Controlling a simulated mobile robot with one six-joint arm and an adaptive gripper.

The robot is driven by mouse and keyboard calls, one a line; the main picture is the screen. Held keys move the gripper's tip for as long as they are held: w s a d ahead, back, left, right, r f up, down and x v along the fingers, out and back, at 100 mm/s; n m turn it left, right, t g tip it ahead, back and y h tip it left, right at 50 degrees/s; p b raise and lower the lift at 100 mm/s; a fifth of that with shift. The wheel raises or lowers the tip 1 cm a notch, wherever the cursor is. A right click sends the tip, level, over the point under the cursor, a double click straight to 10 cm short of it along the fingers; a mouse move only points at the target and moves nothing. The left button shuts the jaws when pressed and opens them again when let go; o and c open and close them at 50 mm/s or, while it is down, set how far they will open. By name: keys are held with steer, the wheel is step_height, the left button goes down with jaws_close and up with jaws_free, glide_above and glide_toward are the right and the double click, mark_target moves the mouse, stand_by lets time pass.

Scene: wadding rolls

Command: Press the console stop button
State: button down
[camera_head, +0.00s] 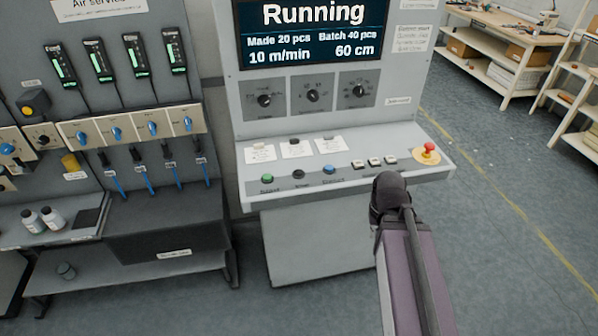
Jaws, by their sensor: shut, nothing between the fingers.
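The console (240,150) stands in the middle, with a sloping control shelf below its screen. Along the shelf's front are a green button (267,178), a black button (298,174) and a blue button (329,169), each with a small label too blurred to read surely. A red mushroom button (428,148) sits on a yellow base at the shelf's right end. The screen (312,32) reads "Running". My arm rises from the bottom right, and its dark rounded joint is in front of the shelf's front edge. My gripper's fingers do not show.
Several small white switches lie between the blue and red buttons. Three knobs (312,95) are on the panel above. An air-service panel (100,20) with blue hoses and a bench stand at left. Wooden shelves (500,50) stand at back right. The floor on the right is clear.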

steer(key=w+a+r+n+t+h+p, duration=0.1)
steer(key=w+a+r+t+h, duration=0.1)
steer(key=w+a, duration=0.35)
steer(key=w+a+r+t+h+p, duration=0.1)
steer(key=w+a+r+h+p, duration=0.15)
steer(key=w, duration=0.65)
step_height(320, 180, up, 6)
steer(key=n+t+p, duration=0.1)
steer(key=n+t, duration=0.1)
steer(key=t, duration=0.3)
glide_above(298, 173)
steer(key=shift+w, duration=0.1)
steer(key=shift+f, duration=0.25)
step_height(298, 173, down, 8)
steer(key=b, duration=0.8)
steer(key=shift+f, duration=0.15)
steer(key=shift+f+b, duration=0.1)
steer(key=shift+b, duration=0.2)
steer(key=shift+f, duration=0.1)
steer(key=shift+f+b, duration=0.3)
steer(key=shift+b, duration=0.1)
